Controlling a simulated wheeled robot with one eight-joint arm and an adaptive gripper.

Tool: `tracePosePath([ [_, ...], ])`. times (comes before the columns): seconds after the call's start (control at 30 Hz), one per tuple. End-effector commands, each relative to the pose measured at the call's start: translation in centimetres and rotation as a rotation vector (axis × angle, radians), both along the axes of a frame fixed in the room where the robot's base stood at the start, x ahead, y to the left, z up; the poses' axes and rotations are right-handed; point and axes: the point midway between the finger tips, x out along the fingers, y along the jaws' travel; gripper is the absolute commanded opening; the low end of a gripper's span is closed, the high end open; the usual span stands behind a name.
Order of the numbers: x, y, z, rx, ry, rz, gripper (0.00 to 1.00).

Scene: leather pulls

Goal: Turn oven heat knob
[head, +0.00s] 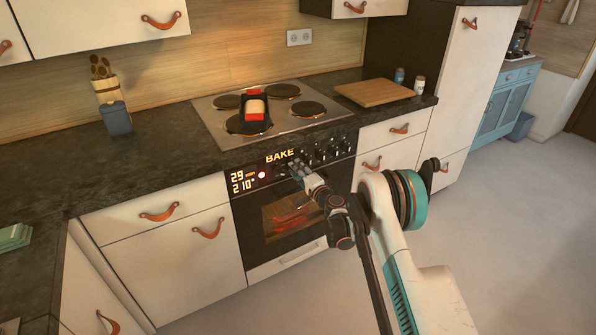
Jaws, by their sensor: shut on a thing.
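The oven (300,251) is set in the counter, with a black control panel. The panel shows "BAKE" (280,156) and a lit readout of 29 min and 210° (242,182). A row of small dark knobs (334,149) runs along its right part. My gripper (293,167) is at the panel, just below and right of "BAKE", shut on a knob there. The gripper hides most of that knob, so its pointer angle cannot be seen. Something glows orange behind the oven door glass.
A hob (214,116) above the oven carries a red and black item (256,108). A cutting board (374,93) and two shakers lie to the right. Drawers with leather pulls (207,229) flank the oven. The floor to the right is clear.

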Motion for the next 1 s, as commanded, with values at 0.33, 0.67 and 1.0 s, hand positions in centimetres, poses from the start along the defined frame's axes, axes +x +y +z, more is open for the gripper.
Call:
tracePosePath([
  [0.33, 0.00, -0.03, -0.08, 0.075, 0.050, 0.000, 0.06],
  [0.67, 0.00, -0.03, -0.08, 0.074, 0.050, 0.000, 0.50],
  [1.0, -0.55, -0.44, -0.05, 0.073, 0.049, 0.000, 0.50],
])
